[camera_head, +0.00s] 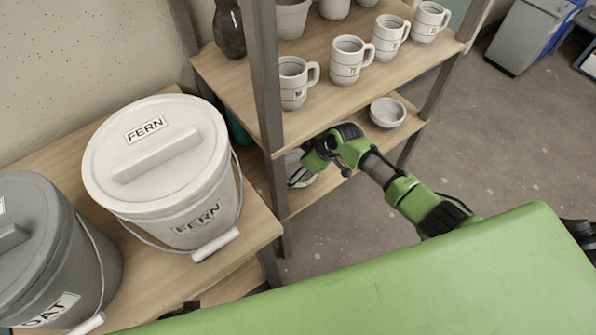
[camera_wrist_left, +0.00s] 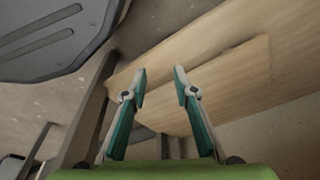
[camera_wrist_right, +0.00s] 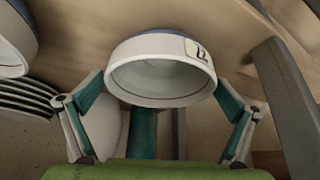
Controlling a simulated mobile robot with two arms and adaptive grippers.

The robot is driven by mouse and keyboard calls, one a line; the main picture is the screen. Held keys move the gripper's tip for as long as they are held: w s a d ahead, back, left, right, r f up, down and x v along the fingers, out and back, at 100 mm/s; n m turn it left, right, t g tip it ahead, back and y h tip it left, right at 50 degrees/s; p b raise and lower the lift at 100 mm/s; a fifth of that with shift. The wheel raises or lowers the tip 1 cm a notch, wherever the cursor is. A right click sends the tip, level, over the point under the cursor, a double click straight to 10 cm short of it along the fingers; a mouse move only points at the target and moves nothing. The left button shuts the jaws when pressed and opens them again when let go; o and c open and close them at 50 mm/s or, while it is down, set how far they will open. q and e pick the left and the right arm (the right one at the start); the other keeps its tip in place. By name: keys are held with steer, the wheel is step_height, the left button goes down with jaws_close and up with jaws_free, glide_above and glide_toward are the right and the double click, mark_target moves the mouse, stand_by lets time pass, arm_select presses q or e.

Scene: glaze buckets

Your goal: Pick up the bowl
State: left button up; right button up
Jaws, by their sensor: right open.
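My right gripper (camera_head: 300,180) reaches in at the lower shelf of the rack. In the right wrist view its fingers (camera_wrist_right: 160,118) are spread wide, one on each side of a white bowl (camera_wrist_right: 160,80) with a small label on its side. The bowl lies between or just beyond the fingertips; I cannot tell whether they touch it. Another bowl (camera_head: 387,113) stands further right on that shelf. My left gripper (camera_wrist_left: 160,85) is open and empty near a wooden board; the head view does not clearly show it.
Several mugs (camera_head: 350,60) and a dark vase (camera_head: 229,30) stand on the shelf above. A rack post (camera_head: 268,80) rises left of my right gripper. The white FERN bucket (camera_head: 160,170) and a grey bucket (camera_head: 50,250) stand at left. Stacked plates (camera_wrist_right: 22,95) lie beside the bowl.

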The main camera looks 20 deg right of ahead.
steer(key=c, duration=1.2)
steer(key=shift+c, duration=0.2)
steer(key=shift+r, duration=0.15)
